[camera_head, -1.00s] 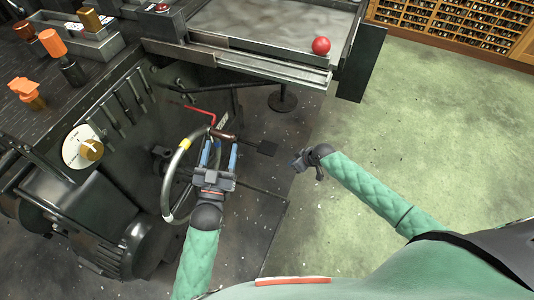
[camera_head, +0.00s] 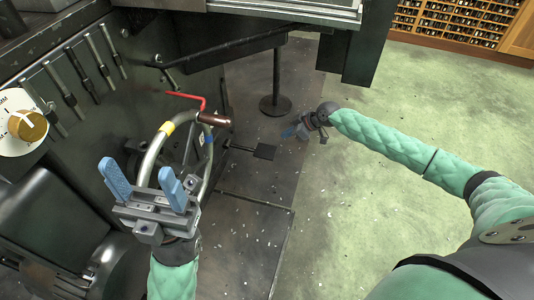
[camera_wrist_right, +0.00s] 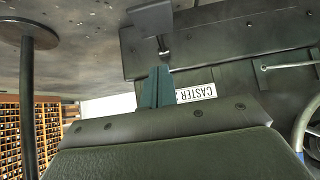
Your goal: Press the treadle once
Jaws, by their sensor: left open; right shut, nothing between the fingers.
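The treadle (camera_head: 264,151) is a small dark flat pad on a thin rod, low beside the machine. In the right wrist view the treadle (camera_wrist_right: 150,18) shows near the top, ahead of the fingers. My right gripper (camera_head: 289,132) is shut and empty, a little right of and above the treadle in the head view. A gap shows between them. Its blue-green fingers (camera_wrist_right: 156,86) are together in the wrist view. My left gripper (camera_head: 136,178) is open and empty, with its two blue fingers apart, in front of the handwheel.
The handwheel (camera_head: 147,160) with its brown handle (camera_head: 214,118) stands left of the treadle. A round-footed post (camera_head: 275,104) rises behind it. A red lever (camera_head: 187,98) sticks out above. Green floor (camera_head: 420,135) is open at right.

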